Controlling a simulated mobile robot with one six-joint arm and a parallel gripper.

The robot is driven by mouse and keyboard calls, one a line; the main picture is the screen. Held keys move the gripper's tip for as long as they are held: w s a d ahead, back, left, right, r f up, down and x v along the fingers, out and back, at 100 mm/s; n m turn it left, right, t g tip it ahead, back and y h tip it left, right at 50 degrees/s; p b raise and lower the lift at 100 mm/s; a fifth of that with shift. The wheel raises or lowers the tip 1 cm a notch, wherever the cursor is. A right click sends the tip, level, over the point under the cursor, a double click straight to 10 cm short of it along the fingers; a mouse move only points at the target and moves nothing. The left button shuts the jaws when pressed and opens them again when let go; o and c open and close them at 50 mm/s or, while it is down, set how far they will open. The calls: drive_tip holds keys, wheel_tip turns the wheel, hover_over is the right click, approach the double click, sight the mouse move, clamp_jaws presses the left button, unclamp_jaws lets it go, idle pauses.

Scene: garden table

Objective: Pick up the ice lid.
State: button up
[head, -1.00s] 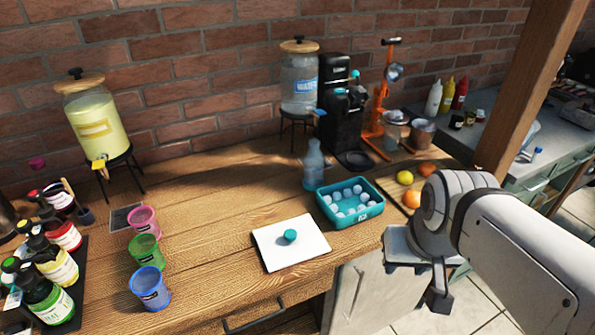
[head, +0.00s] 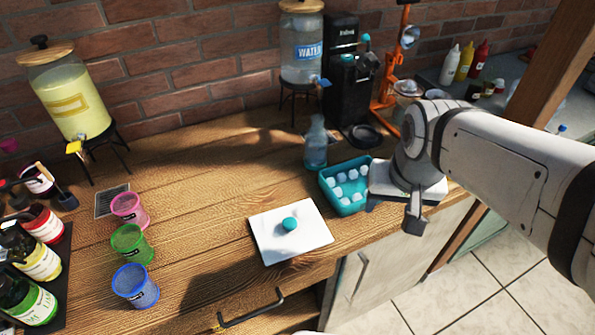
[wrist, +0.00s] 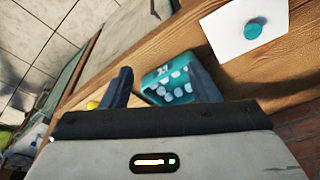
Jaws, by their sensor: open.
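The ice lid (head: 277,247) is a flat white square with a round teal knob (head: 289,224) on top. It lies on the wooden table near the front edge, and also shows at the upper right of the wrist view (wrist: 228,38). The teal ice bin (head: 347,208) with several ice cubes stands just right of the lid, uncovered. My gripper (head: 396,212) is open and empty, to the right of the lid and above the bin's right side. In the wrist view its dark fingers (wrist: 162,88) frame the bin, with the lid beyond them.
A blue bottle (head: 316,145) stands behind the bin. Blue (head: 136,288), green (head: 132,244) and pink (head: 129,210) cups stand left of the lid. Dispensers and a black coffee machine (head: 342,75) line the back wall. The table around the lid is clear.

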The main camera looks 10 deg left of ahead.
drive_tip(key=w+a+f, duration=0.3)
drive_tip(key=a, duration=0.5)
drive_tip(key=g+b, duration=0.1)
drive_tip(key=b, duration=0.1)
approach(290, 223)
drive_tip(key=shift+a+f, duration=0.2)
drive_tip(key=shift+f, duration=0.4)
drive_tip(key=f, duration=0.2)
drive_tip(key=w+f, duration=0.1)
drive_tip(key=f, duration=0.2)
drive_tip(key=f+p, duration=0.1)
drive_tip(key=f, duration=0.1)
drive_tip(key=shift+w+f, duration=0.15)
drive_tip(key=shift+c, duration=0.5)
drive_tip(key=c, duration=0.9)
